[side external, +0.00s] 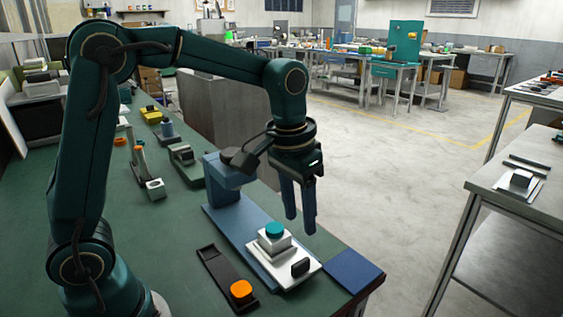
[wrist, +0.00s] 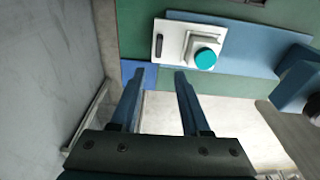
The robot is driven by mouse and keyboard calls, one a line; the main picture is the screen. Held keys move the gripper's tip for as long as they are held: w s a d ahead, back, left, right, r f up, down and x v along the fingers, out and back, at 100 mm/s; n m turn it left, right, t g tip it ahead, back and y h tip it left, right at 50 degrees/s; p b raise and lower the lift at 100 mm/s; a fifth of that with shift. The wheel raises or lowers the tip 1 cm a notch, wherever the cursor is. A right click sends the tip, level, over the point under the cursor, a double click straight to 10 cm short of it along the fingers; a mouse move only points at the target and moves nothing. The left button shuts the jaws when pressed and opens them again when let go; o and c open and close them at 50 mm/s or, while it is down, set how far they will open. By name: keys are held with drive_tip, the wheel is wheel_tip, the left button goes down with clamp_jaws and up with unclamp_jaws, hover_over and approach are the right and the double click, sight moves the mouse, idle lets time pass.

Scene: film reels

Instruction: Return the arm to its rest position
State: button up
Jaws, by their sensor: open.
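My gripper (side external: 304,212) is open and empty, with its fingers pointing down near the table's edge. It hangs above and just beyond a silver fixture (side external: 304,268) that carries a round teal knob (side external: 274,230) and a black block. In the wrist view, my two gripper fingers (wrist: 158,75) are spread apart with nothing between them. The teal knob (wrist: 206,58) and the silver plate (wrist: 165,50) lie just past the fingertips there. No marker for the rest position shows in either view.
A blue base with an upright bracket (side external: 222,171) stands under the forearm. A dark tray (side external: 214,264) with an orange knob (side external: 240,290) and a blue pad (side external: 352,270) lie on the green bench (side external: 150,225). Small parts stand farther back. Open floor lies to the right.

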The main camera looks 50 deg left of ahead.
drive_tip(key=s+r+t, duration=0.3)
drive_tip(key=s+r, duration=0.2)
drive_tip(key=s, duration=0.2)
drive_tip(key=s+a+f+t, duration=0.1)
drive_tip(key=s+f, duration=0.1)
drive_tip(key=s, duration=0.4)
drive_tip(key=shift+s+a+f, duration=0.15)
drive_tip(key=shift+s+f, duration=0.2)
drive_tip(key=shift+f, duration=0.05)
